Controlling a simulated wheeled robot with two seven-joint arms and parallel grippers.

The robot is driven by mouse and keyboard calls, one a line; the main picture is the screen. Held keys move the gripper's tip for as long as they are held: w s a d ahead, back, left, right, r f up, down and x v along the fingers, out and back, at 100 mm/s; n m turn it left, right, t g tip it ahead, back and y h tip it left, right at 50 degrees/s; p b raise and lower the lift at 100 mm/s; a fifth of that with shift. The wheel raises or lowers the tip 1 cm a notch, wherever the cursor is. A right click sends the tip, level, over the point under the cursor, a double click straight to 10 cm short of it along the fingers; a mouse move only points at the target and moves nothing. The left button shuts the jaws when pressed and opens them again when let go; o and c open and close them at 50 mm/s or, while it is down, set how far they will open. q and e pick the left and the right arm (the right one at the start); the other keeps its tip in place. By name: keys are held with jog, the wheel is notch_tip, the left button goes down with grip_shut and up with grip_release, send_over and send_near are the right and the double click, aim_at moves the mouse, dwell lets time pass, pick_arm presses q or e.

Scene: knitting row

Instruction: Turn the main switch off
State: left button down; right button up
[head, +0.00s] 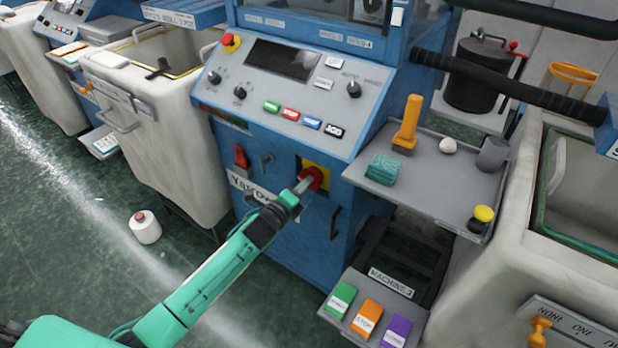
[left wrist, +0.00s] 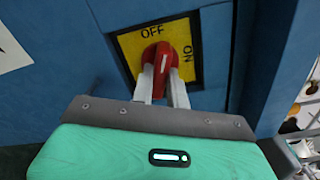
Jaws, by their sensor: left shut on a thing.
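The main switch is a red rotary handle (left wrist: 160,66) on a yellow plate (left wrist: 184,34), on the front of the blue machine cabinet. In the head view the red switch (head: 313,177) is partly hidden by my gripper. The plate reads OFF at the top and ON at the right. The handle stands roughly up and down in the left wrist view, its upper end just below OFF; its exact setting is hard to tell. My left gripper (head: 304,184) is shut on the handle, with its two fingers (left wrist: 161,88) at the handle's lower part. My right gripper is not in view.
Above the switch is a sloping control panel (head: 285,92) with knobs and buttons. A grey shelf (head: 440,184) with several small items juts out at the right. Cream bins (head: 165,135) stand at the left. A white spool (head: 145,228) is on the green floor.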

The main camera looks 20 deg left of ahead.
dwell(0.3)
pick_arm(q)
jog(key=n+p, duration=0.1)
jog(key=n, duration=0.1)
jog(key=shift+r+n, duration=0.1)
jog(key=shift+n, duration=0.2)
jog(key=shift+n+p, duration=0.5)
jog(key=shift+n, duration=0.4)
jog(key=c, duration=1.6)
grip_release()
jog(key=shift+c, duration=0.2)
jog(key=p+v, duration=0.2)
jog(key=v, duration=0.4)
